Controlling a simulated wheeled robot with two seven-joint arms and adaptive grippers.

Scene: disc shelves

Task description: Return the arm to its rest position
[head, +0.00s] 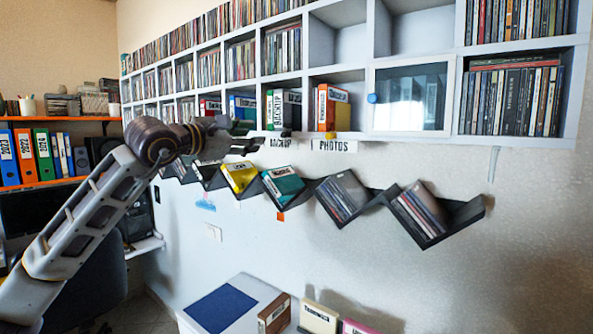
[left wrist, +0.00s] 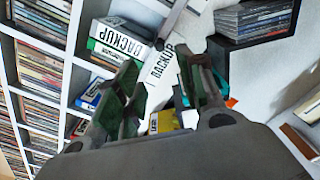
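My left arm (head: 95,215) reaches up from the lower left in the head view. Its gripper (head: 245,134) is in front of the wall shelf, left of the BACKUP label (head: 281,143). In the left wrist view the two fingers of this gripper (left wrist: 165,88) stand apart. I see nothing held between them; the BACKUP label (left wrist: 162,65) and the wall show behind the gap. A white and green BACKUP box (left wrist: 118,40) stands in a shelf compartment beyond the fingers. My right gripper is in neither view.
The wall shelf (head: 364,85) holds many discs and a glass-door compartment (head: 411,97). Below it runs a dark zigzag rack (head: 383,203) with tilted cases. A white surface (head: 257,290) with boxes is below. Binders (head: 42,158) stand at the left. Bare wall (head: 540,230) is at the right.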

